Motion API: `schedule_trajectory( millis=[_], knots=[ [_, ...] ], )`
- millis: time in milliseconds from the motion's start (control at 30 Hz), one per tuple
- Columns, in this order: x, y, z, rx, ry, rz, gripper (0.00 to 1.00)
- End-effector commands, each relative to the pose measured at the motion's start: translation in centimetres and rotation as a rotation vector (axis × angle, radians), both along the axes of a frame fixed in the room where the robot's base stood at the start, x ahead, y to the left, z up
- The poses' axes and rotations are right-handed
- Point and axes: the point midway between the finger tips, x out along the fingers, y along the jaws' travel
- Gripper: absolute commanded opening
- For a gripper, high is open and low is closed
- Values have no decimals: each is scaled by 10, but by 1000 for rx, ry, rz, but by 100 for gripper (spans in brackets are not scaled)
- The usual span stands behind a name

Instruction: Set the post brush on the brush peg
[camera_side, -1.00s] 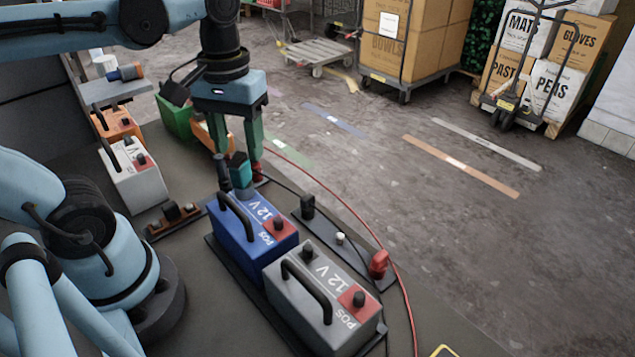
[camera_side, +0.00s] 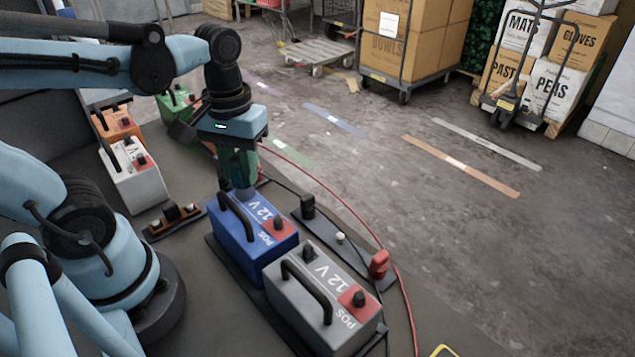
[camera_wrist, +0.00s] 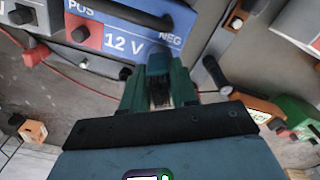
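The post brush (camera_wrist: 157,65) has a teal body with darker bristles below it. It is between the two green fingers of my gripper (camera_side: 240,182), beside the left end of the blue battery (camera_side: 255,245). In the wrist view my gripper (camera_wrist: 158,88) has its fingers pressed close along both sides of the brush, with no clear gap. In the side view the fingers mostly hide the brush. A dark upright cylinder (camera_wrist: 215,75) stands just right of the brush in the wrist view; I cannot tell whether it is the brush peg.
A grey battery (camera_side: 325,300) stands in front of the blue one. A rail with a black clamp (camera_side: 307,206) and a red clamp (camera_side: 379,264) lies alongside. A red cable (camera_side: 330,190) runs along the bench edge. A white unit (camera_side: 135,178) and a holder (camera_side: 175,220) stand left.

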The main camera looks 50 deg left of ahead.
Motion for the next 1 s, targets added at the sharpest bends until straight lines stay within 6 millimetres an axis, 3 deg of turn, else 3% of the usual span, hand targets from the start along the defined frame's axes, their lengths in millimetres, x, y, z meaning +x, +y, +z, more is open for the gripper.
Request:
schedule_trajectory(
  millis=[33,133,567,967,1000],
  knots=[
    [0,0,0,0,0,0,15],
    [0,0,0,0,0,0,0],
    [0,0,4,0,0,0,0],
    [0,0,43,0,0,0,0],
    [-4,-9,46,-1,1,-6,0]
  ],
)
